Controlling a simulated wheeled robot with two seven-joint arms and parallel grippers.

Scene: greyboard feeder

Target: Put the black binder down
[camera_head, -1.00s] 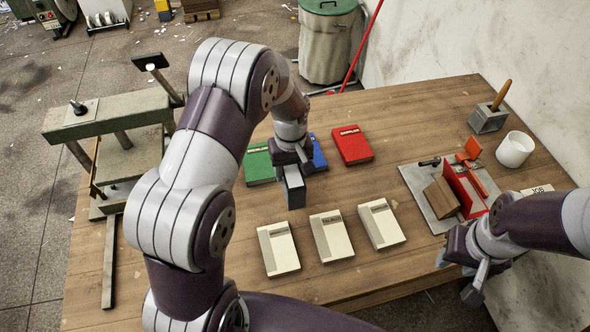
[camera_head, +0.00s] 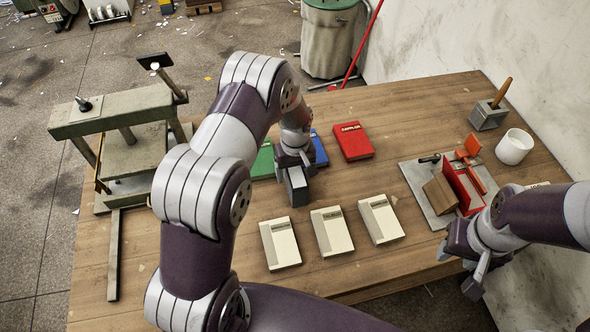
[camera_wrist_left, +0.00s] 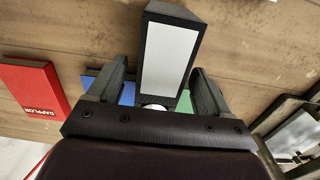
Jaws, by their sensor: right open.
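The black binder (camera_head: 297,187) stands upright below my left gripper (camera_head: 295,162), with its pale grey label panel showing. My right gripper (camera_head: 470,255) is open and empty by the table's right front edge.
Several white binders (camera_head: 332,231) lie in a front row. A red binder (camera_head: 352,141), a blue binder (camera_head: 319,150) and a partly hidden green binder (camera_head: 263,161) lie behind. A grey board with a red fixture (camera_head: 463,188) and a white cup (camera_head: 514,147) stand at the right.

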